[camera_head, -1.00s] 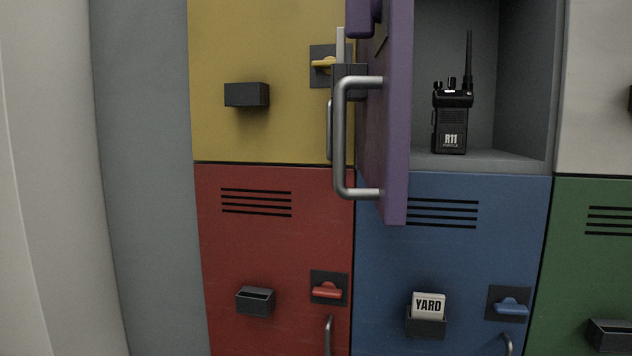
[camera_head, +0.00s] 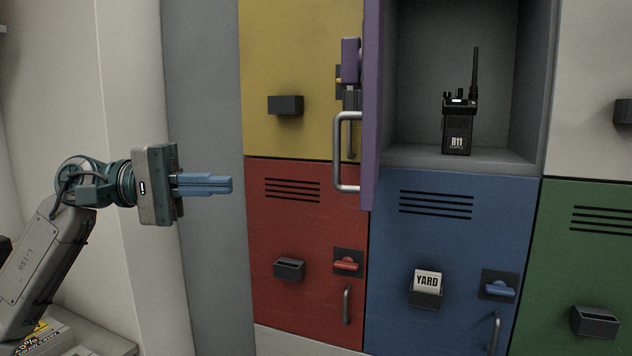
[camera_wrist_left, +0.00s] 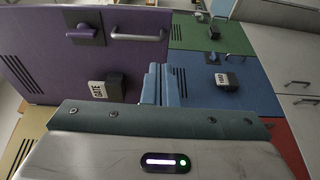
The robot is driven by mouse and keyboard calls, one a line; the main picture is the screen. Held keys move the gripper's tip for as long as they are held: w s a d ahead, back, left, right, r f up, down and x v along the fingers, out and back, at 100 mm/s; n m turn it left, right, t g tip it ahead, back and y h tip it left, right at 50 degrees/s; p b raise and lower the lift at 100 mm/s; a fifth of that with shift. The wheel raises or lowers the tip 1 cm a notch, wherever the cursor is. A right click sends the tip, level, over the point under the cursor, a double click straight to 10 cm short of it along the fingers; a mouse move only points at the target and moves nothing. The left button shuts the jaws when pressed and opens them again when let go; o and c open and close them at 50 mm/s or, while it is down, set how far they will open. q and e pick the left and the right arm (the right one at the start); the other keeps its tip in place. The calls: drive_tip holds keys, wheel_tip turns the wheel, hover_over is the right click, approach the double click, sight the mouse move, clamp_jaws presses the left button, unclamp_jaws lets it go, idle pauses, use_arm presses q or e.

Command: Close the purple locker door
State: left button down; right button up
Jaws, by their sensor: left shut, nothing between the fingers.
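The purple locker door (camera_head: 372,110) stands open in the head view, swung out toward me and seen nearly edge-on, with its metal handle (camera_head: 338,150) on its left side. Its open compartment (camera_head: 420,60) holds a black radio (camera_head: 458,125) marked R11, standing upright. My left gripper (camera_head: 231,184) is shut and empty, left of the door and apart from it. In the left wrist view the purple door (camera_wrist_left: 60,60) fills the upper left, showing its latch, handle and a GATE card (camera_wrist_left: 98,90). The shut fingers (camera_wrist_left: 160,84) point up beside it. My right gripper is not in view.
A yellow locker (camera_head: 290,60) and a red locker (camera_head: 300,230) are left of the compartment. A blue locker (camera_head: 440,240) with a YARD card is below it, and a green locker (camera_head: 580,250) is at right. Their handles and card boxes stick out.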

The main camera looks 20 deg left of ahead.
use_arm(q)
drive_tip(key=w+p+x, duration=0.1)
drive_tip(key=p+x, duration=1)
drive_tip(key=x, duration=0.2)
drive_tip(key=shift+w+f, duration=0.2)
drive_tip(key=shift+f, duration=0.05)
drive_tip(key=shift+d, duration=0.1)
